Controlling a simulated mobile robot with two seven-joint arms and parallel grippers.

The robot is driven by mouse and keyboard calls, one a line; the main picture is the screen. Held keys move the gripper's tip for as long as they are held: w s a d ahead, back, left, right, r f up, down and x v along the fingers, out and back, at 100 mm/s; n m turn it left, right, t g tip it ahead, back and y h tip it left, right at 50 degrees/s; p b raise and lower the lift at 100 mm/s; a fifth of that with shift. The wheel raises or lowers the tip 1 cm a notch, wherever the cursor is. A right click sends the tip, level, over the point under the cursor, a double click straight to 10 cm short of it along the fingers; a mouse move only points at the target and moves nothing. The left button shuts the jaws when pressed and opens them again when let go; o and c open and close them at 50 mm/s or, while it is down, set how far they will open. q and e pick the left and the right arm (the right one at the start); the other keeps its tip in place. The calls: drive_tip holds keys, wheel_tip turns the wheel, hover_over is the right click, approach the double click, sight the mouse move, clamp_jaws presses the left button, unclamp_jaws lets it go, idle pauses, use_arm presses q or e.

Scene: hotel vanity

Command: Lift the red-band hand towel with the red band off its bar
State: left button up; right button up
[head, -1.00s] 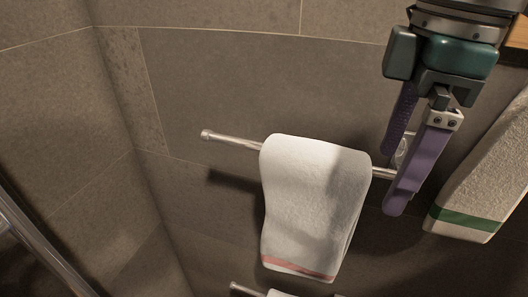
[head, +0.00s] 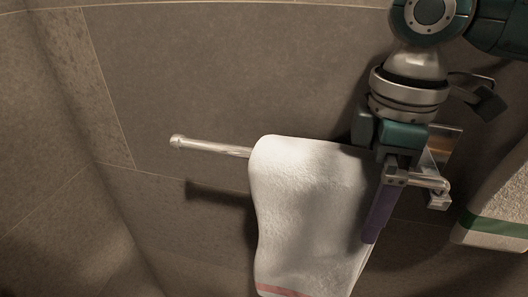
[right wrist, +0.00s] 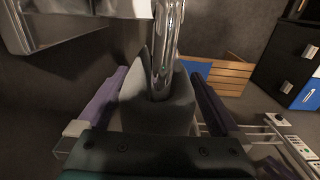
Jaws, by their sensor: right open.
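The white hand towel (head: 310,205) with a red band (head: 285,291) along its lower edge hangs folded over a metal bar (head: 215,147). My right gripper (head: 376,215) is at the towel's right edge, pointing down, with one purple finger in front of the towel; its other finger is hidden in the head view. In the right wrist view the gripper (right wrist: 160,92) is open. Its purple fingers stand on either side of the grey-looking towel (right wrist: 155,113), with the bar (right wrist: 166,50) running above it. I cannot tell whether the fingers touch the cloth. My left gripper is not in view.
Another towel with a green band (head: 497,228) hangs at the right. The bar's right mount (head: 438,190) is close beside my right gripper. The tiled wall (head: 200,75) lies behind. The bar left of the towel is clear.

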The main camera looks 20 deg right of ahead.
drive_tip(key=shift+f, duration=0.95)
drive_tip(key=shift+c, duration=0.4)
clamp_jaws()
drive_tip(key=shift+r, duration=0.1)
